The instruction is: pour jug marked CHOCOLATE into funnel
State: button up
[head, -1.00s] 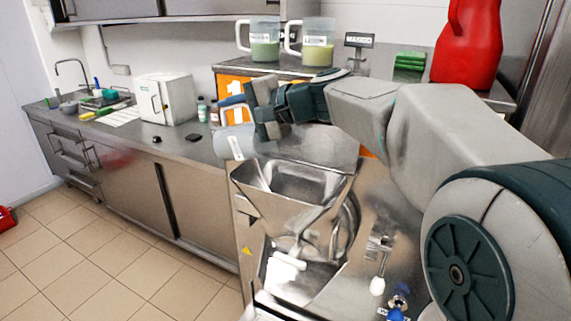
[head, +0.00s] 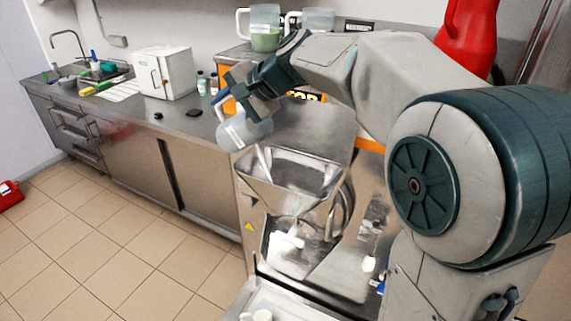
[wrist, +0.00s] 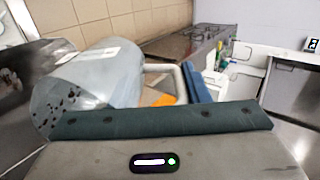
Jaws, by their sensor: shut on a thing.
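My gripper (head: 229,98) is shut on the handle of a clear jug (head: 243,131). The jug is steeply tilted, with its mouth low at the left rim of the steel funnel (head: 325,176). In the wrist view the jug (wrist: 98,78) lies over on its side, with dark specks on its inside wall and no visible bulk of liquid. Its label is not readable, so I cannot confirm the CHOCOLATE mark. The jug's handle (wrist: 160,68) shows beside a blue finger. I cannot clearly see a stream falling into the funnel.
A jug with green contents (head: 265,38) and another jug (head: 318,19), partly hidden by my arm, stand on the back shelf. A red container (head: 468,40) is at the right. A counter with a white box (head: 166,73) runs along the left.

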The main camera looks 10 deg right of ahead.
jog(key=shift+w+a+f+g+h, duration=0.1)
jog(key=shift+w+a+g+h, duration=0.1)
jog(key=shift+a+g+h, duration=0.35)
jog(key=shift+w+a+g+h, duration=0.1)
jog(key=shift+w+g+h, duration=0.15)
jog(key=shift+h, duration=0.5)
jog(key=w+a+f+g+h, duration=0.2)
jog(key=a+f+g+h, duration=0.1)
jog(key=h, duration=0.3)
jog(key=shift+w+a+f+g, duration=0.4)
jog(key=shift+a+f, duration=0.2)
jog(key=shift+a, duration=0.2)
